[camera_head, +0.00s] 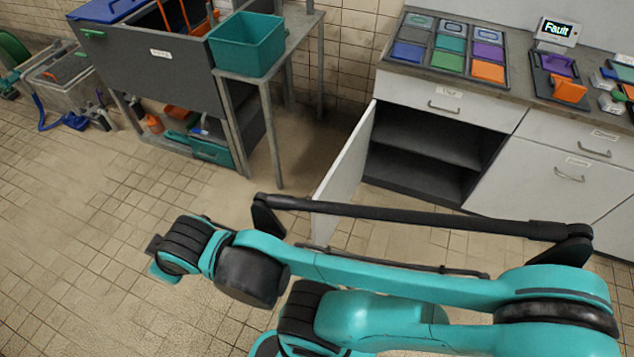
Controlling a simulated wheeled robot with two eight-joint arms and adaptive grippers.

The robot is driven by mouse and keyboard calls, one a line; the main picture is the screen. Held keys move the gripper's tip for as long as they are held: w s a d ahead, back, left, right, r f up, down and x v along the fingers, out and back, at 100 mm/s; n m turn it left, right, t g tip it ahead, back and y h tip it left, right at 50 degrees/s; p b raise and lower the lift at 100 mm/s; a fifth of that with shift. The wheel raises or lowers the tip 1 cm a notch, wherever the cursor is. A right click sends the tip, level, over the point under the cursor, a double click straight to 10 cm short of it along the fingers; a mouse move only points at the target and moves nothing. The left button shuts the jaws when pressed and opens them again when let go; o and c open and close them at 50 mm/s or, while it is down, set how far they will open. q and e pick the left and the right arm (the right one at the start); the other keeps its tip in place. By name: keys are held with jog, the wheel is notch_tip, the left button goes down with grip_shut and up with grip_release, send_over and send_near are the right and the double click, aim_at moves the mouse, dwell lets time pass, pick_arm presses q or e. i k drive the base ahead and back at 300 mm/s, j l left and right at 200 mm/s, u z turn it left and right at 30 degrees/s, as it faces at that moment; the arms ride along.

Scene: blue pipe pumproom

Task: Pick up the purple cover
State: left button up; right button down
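A purple piece (557,65) lies in a dark tray (541,82) on the counter at the upper right, beside an orange piece (568,90). A flat purple tile (487,52) also sits in the right column of a larger dark tray (507,72). I cannot tell which of the two purple things is the cover. My teal arm reaches in from the right across the lower part of the view, well below the counter. No fingertips of either gripper show.
A cabinet door (343,175) stands open under the counter, showing empty shelves. A small display reading "Fault" (557,31) stands behind the dark tray. A teal bin (247,43) sits on a grey table (295,45). Tiled floor (80,220) at left is clear.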

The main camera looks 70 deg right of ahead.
aim_at(549, 63)
jog(key=i+z, duration=0.35)
jog(key=z, duration=0.15)
jog(key=i+j+z, duration=0.15)
jog(key=i+z, duration=0.15)
jog(key=z, duration=0.2)
jog(key=i+z, duration=0.2)
jog(key=z, duration=0.3)
jog(key=i+z, duration=0.25)
jog(key=z, duration=0.25)
jog(key=i+z, duration=0.2)
jog(key=z, duration=0.3)
jog(key=i+j+z, duration=0.15)
jog(key=z, duration=0.35)
jog(key=i+j+z, duration=0.15)
jog(key=j+z, duration=0.15)
jog(key=z, duration=0.2)
jog(key=i+j+z, duration=0.15)
jog(key=z, duration=0.15)
jog(key=i+j+z, duration=0.15)
jog(key=j+z, duration=0.15)
